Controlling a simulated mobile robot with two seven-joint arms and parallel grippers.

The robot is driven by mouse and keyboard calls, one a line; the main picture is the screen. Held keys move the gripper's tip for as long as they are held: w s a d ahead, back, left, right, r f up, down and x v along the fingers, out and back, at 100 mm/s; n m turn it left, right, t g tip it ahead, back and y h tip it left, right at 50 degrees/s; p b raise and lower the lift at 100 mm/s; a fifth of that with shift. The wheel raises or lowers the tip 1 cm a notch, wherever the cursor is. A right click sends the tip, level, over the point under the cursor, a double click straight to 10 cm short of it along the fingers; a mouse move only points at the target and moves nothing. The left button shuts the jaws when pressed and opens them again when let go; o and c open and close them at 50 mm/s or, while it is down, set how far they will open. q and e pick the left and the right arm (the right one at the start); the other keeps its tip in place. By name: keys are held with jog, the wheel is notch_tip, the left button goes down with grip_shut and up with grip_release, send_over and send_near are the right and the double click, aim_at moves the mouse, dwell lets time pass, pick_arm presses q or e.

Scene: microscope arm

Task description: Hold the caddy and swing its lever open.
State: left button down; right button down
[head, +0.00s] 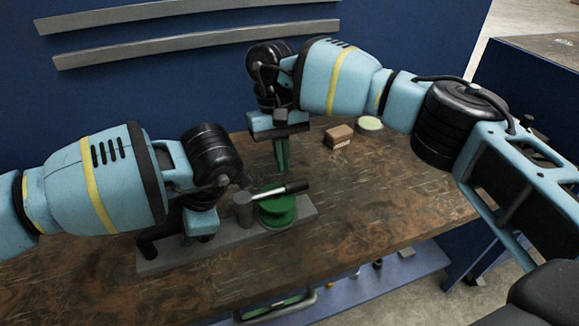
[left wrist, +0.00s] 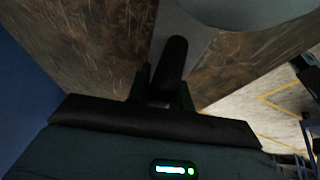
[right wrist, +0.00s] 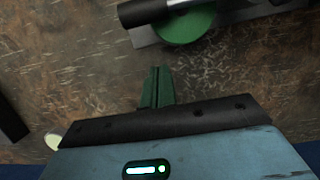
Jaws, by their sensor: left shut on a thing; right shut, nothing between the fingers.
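The caddy is a long grey base plate (head: 225,240) on the wooden table. It carries a green round hub (head: 277,212), a grey upright post (head: 243,209) and a lever with a black grip (head: 296,187) lying across the hub. The black grip (right wrist: 142,11) also shows in the right wrist view. My left gripper (left wrist: 164,85) is shut on a black handle (left wrist: 172,58) at the caddy's left end; my arm hides much of this in the head view. My right gripper (head: 283,164) is shut and empty, pointing down behind the hub, apart from the lever.
A small brown box (head: 338,136) and a pale green round object (head: 369,124) stand at the back right of the table. The wooden table top (head: 390,200) is clear to the right of the caddy. A blue wall (head: 150,85) rises behind. A lower shelf holds small items.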

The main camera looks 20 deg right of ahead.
jog(key=shift+s+r, duration=0.15)
jog(key=shift+s, duration=0.85)
jog(key=shift+s+r, duration=0.15)
jog(key=shift+s, duration=0.85)
jog(key=shift+s, duration=0.15)
jog(key=shift+s+d+m, duration=0.1)
jog(key=shift+s+m, duration=0.1)
jog(key=shift+m, duration=0.2)
